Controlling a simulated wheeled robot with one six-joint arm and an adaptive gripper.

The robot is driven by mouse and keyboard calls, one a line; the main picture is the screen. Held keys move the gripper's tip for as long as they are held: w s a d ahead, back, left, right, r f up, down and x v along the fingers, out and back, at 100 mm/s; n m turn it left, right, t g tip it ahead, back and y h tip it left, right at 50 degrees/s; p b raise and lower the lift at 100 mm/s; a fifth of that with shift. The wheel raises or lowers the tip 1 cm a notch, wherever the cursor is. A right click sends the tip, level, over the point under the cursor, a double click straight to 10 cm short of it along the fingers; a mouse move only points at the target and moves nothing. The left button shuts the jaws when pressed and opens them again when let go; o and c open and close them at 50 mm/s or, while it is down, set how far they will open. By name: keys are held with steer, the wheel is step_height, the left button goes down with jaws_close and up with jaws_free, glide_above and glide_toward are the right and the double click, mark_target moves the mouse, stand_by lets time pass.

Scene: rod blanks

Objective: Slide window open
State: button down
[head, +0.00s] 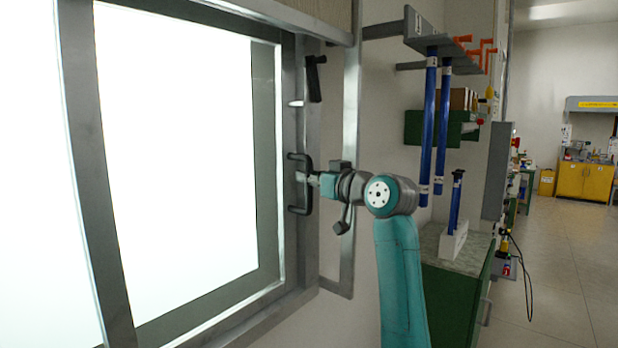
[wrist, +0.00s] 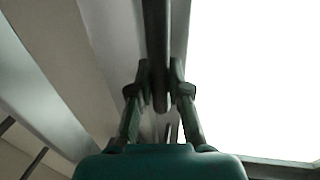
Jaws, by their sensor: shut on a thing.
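The window is a large bright pane in a grey metal frame (head: 89,150), filling the left of the head view. A dark vertical bar handle (head: 306,205) is on the right edge of its right-hand panel. My gripper (head: 308,179) reaches it from the right and is shut on the middle of the handle. In the wrist view my gripper's two fingers (wrist: 160,92) stand on either side of the dark handle bar (wrist: 158,35), with the bright pane to the right. In the head view the fingertips are small and partly hidden by the handle.
A black latch lever (head: 315,80) is on the frame above the handle. To the right, a wall rack (head: 425,32) holds long blue rods (head: 428,125). A green cabinet (head: 450,300) bears a white holder (head: 453,243) with a shorter blue rod. Open floor (head: 570,260) lies far right.

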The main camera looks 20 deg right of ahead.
glide_toward(172, 210)
steer(key=w+a+r, duration=0.2)
steer(key=shift+w+a, duration=0.3)
steer(key=shift+a, duration=0.1)
steer(key=c, duration=1.1)
jaws_free()
steer(key=v, duration=1.2)
